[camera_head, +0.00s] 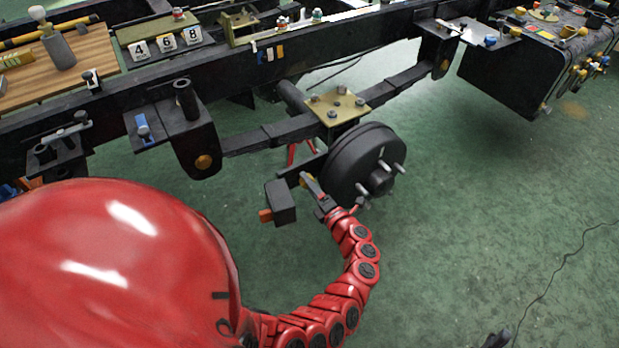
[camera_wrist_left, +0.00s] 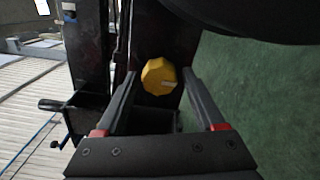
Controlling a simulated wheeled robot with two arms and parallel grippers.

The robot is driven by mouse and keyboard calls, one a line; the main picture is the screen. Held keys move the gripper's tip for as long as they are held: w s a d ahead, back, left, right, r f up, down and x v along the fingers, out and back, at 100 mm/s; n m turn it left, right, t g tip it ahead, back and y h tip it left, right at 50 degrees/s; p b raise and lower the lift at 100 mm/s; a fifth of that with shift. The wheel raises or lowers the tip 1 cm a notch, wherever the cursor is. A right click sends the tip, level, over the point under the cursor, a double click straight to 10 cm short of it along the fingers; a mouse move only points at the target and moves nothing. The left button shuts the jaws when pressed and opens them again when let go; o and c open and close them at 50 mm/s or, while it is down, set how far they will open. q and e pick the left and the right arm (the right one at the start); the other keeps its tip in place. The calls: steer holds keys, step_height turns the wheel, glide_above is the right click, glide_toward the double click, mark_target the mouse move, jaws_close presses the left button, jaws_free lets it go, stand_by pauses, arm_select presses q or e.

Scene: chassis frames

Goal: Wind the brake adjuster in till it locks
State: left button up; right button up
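The brake adjuster appears as a yellow faceted knob (camera_wrist_left: 160,76) with a small pale mark, on a dark part in the left wrist view. In the head view a small bit of yellow (camera_head: 304,181) shows beside the brake drum (camera_head: 362,165), mostly hidden by my gripper. My left gripper (camera_head: 311,186) is at the near left side of the drum. In the left wrist view its fingers (camera_wrist_left: 160,74) are open, one on each side of the knob, with gaps and no visible contact. A dark tip (camera_head: 497,339) at the bottom edge may be my right gripper.
A dark box (camera_head: 280,201) with an orange end hangs just left of my gripper. The leaf spring (camera_head: 290,132) and chassis rail (camera_head: 330,45) run above. Studs stick out of the hub. The green floor (camera_head: 470,200) to the right is open, with a cable on it.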

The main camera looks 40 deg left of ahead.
arm_select(q)
steer(key=shift+o, duration=0.4)
steer(key=p+v, duration=0.2)
steer(key=v, duration=1.5)
steer(key=shift+d, duration=0.2)
